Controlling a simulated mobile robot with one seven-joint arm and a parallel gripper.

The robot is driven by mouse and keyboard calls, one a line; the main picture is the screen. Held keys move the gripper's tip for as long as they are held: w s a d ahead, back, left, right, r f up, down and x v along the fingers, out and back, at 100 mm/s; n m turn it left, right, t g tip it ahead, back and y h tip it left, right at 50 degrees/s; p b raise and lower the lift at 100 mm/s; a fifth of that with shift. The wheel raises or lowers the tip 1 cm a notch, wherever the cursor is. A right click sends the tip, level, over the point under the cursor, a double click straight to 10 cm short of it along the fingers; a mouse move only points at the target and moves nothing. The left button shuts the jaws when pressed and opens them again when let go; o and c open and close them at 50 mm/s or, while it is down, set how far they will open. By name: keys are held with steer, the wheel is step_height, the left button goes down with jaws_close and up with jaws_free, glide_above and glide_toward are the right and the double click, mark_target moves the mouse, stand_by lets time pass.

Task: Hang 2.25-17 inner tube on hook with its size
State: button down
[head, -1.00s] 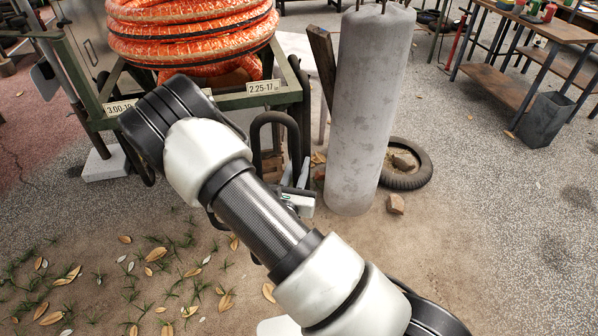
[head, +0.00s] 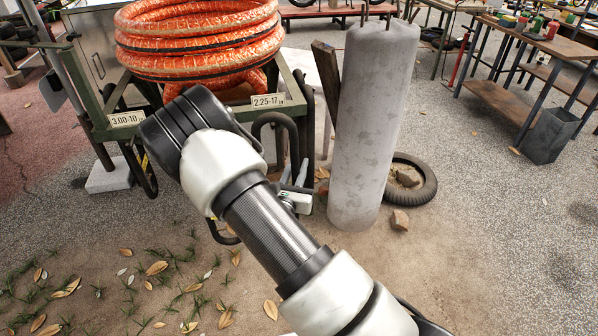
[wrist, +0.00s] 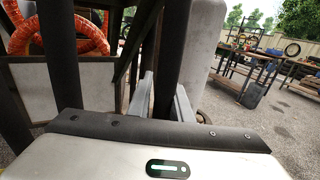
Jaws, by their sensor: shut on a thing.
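My gripper (head: 296,176) is shut on a black inner tube (head: 277,118), which rises in a narrow arch in front of the cart's green rail. In the wrist view, its two grey fingers (wrist: 165,88) stand on either side of a black strand (wrist: 168,60). The arch top is just below the 2.25-17 label (head: 268,100). I cannot tell whether a hook is inside the loop. The 3.00-10 label (head: 127,118) is at the rail's left. My arm hides the tube's lower part and the middle of the rail.
A grey concrete pillar (head: 368,130) stands close to the right of my gripper. An orange hose coil (head: 200,45) lies on the cart.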

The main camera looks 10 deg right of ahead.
steer(key=shift+w+f+b, duration=0.45)
steer(key=shift+w+b, duration=0.05)
steer(key=shift+w, duration=0.35)
steer(key=shift+w+f+b, duration=0.5)
steer(key=shift+w, duration=0.35)
steer(key=shift+w+f+b, duration=0.45)
steer(key=shift+w+b, duration=0.05)
steer(key=shift+w, duration=0.35)
steer(key=c, duration=1.5)
jaws_free()
steer(key=shift+f, duration=0.1)
steer(key=shift+s, duration=0.1)
